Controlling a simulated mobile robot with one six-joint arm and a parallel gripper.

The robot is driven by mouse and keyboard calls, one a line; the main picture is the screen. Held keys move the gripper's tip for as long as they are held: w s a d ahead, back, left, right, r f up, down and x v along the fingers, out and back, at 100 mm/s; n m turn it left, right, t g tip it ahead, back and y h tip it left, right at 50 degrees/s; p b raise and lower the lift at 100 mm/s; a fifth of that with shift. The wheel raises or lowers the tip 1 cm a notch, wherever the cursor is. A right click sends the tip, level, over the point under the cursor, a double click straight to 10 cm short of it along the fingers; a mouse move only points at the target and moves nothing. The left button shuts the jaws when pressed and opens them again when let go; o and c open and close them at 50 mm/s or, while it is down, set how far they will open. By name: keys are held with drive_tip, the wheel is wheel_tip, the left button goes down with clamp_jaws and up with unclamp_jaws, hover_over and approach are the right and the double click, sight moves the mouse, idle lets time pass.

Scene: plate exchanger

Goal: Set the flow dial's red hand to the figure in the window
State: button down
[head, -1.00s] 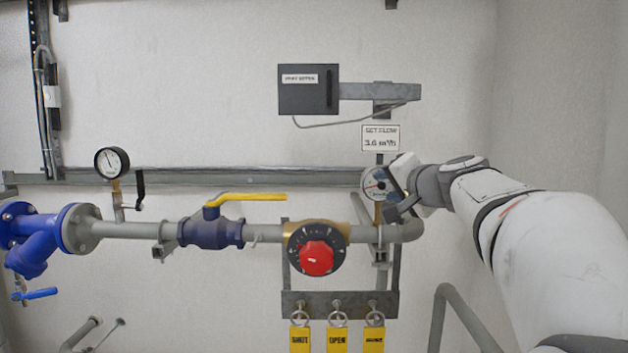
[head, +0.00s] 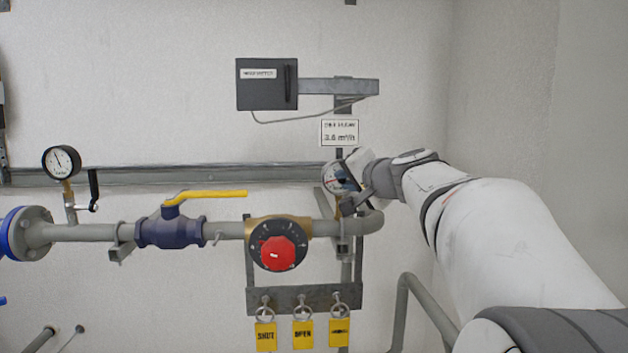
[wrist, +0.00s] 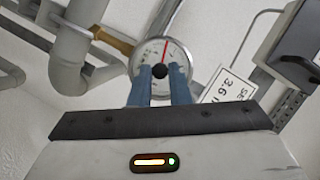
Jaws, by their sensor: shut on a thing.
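The flow dial (head: 333,180) is a round white-faced gauge by the pipe's right end, partly hidden by my gripper (head: 349,179) in the head view. In the wrist view the dial (wrist: 144,53) fills the upper middle, and its red hand (wrist: 167,47) points up, slightly right, in that picture. My gripper's blue fingers (wrist: 160,72) are shut on the black centre knob (wrist: 160,70). The scale figures are too small to read. A white sign (head: 340,132) above the dial reads 3.6 m³/h; it shows tilted in the wrist view (wrist: 230,89).
A red knob (head: 278,253) on a black scale sits on the pipe left of the dial. A yellow-handled valve (head: 172,229) and a pressure gauge (head: 61,162) stand farther left. A dark box (head: 266,84) hangs above. Yellow tags (head: 302,335) hang below.

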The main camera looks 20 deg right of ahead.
drive_tip(key=shift+f+b, duration=0.15)
drive_tip(key=shift+b, duration=0.2)
drive_tip(key=m+b, duration=0.1)
drive_tip(key=b, duration=0.2)
drive_tip(key=m+t+y+b, duration=0.1)
drive_tip(key=m+b, duration=0.1)
drive_tip(key=f+m+b, duration=0.1)
drive_tip(key=b, duration=0.2)
drive_tip(key=shift+d+t+b, duration=0.1)
drive_tip(key=shift+t+b, duration=0.2)
drive_tip(key=shift+b, duration=0.05)
drive_tip(key=shift+m+t+b, duration=0.8)
drive_tip(key=shift+m+b, duration=1.3)
drive_tip(key=shift+b, duration=0.25)
drive_tip(key=shift+m+t+b, duration=0.8)
drive_tip(key=shift+m+b, duration=1.3)
drive_tip(key=shift+b, duration=0.25)
drive_tip(key=shift+h, duration=0.3)
drive_tip(key=c, duration=1.4)
unclamp_jaws()
drive_tip(key=shift+r, duration=0.1)
drive_tip(key=shift+o, duration=0.2)
drive_tip(key=shift+s, duration=0.1)
